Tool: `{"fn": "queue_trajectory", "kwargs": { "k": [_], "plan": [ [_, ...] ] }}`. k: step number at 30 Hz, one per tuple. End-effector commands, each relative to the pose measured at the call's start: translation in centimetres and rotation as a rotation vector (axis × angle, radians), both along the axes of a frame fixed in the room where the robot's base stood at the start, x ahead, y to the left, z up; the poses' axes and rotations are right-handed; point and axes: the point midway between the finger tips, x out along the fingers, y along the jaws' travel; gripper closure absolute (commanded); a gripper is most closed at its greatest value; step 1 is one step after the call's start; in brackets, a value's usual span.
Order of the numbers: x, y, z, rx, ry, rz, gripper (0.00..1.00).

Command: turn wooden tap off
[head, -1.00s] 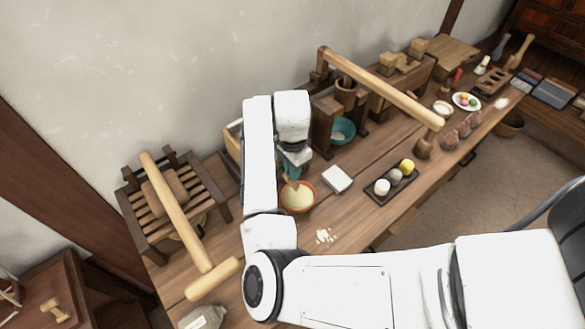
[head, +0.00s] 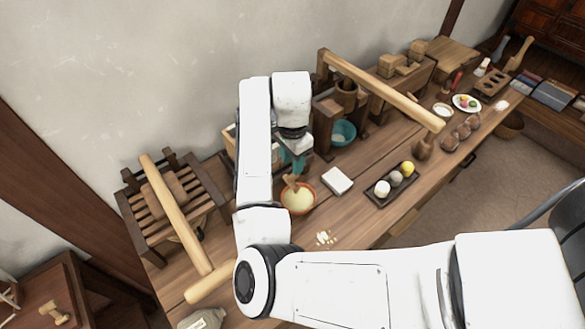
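My gripper (head: 296,159), with teal fingers, points down just behind an orange-rimmed bowl (head: 298,198) of pale cream contents on the long wooden bench. A small brown wooden piece (head: 291,182) shows at the bowl's back rim, just below the fingers. It may be the wooden tap or a spoon; I cannot tell which. I cannot tell whether the fingers touch it, or how far apart they are. A wooden box (head: 229,137) is mostly hidden behind my arm.
A white block (head: 337,181) and a dark tray (head: 379,195) with several balls lie right of the bowl. A teal bowl (head: 343,132) stands behind, under a long wooden lever (head: 385,92). A slatted rack (head: 142,218) with a wooden mallet (head: 177,215) is at left.

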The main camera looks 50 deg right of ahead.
Motion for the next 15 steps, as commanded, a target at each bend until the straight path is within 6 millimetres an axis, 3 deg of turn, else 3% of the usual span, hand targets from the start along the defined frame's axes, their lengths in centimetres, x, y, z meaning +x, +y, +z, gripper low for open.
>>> {"fn": "queue_trajectory", "kwargs": {
  "k": [7, 15],
  "plan": [
    [0.1, 0.0, 4.4, 0.001, -0.003, -0.002, 0.62],
    [0.0, 0.0, 6.1, 0.001, -0.001, -0.001, 0.62]
  ]
}}
